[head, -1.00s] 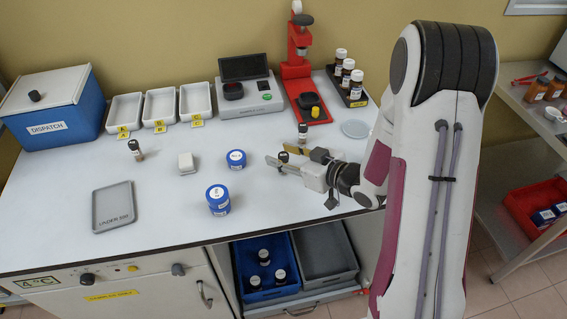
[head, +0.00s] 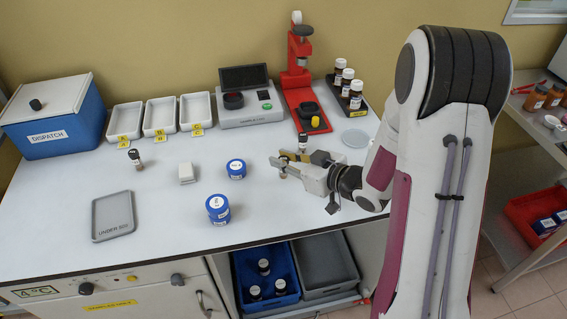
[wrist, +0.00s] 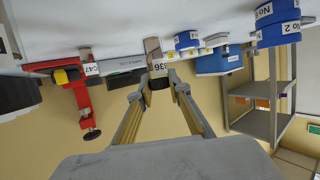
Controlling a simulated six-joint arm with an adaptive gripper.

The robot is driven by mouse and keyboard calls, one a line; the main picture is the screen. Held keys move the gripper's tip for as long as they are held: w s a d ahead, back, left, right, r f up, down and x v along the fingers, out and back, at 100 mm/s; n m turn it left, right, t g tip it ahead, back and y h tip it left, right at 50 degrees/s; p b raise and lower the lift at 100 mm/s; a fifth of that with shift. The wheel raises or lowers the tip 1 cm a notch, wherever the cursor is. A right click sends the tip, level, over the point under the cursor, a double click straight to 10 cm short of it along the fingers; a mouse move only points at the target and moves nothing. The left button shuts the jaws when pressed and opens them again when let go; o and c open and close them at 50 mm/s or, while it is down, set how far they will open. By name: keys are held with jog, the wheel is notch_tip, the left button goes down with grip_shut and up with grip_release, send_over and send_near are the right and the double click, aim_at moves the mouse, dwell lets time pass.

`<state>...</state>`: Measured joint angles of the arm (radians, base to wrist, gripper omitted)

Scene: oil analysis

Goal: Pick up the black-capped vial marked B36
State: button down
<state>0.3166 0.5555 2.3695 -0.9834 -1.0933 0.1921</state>
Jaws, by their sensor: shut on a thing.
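The vial marked B36 shows in the wrist view (wrist: 158,68) with a black cap, brown glass and a white label on which "36" can be read. It is upside down in that view and sits between my fingertips. My gripper (head: 284,163) is shut on this vial near its cap, low over the white bench; the wrist view also shows both fingers (wrist: 160,88). In the head view the fingers hide most of the vial. I cannot tell whether its base touches the bench.
A second vial, marked C47 (wrist: 91,68), stands just behind my gripper (head: 303,142). Another capped vial (head: 135,158) stands at left. A red press (head: 302,85) and bottle rack (head: 361,104) are behind.

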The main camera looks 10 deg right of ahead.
aim_at(284, 159)
jog(key=shift+r, duration=3.9)
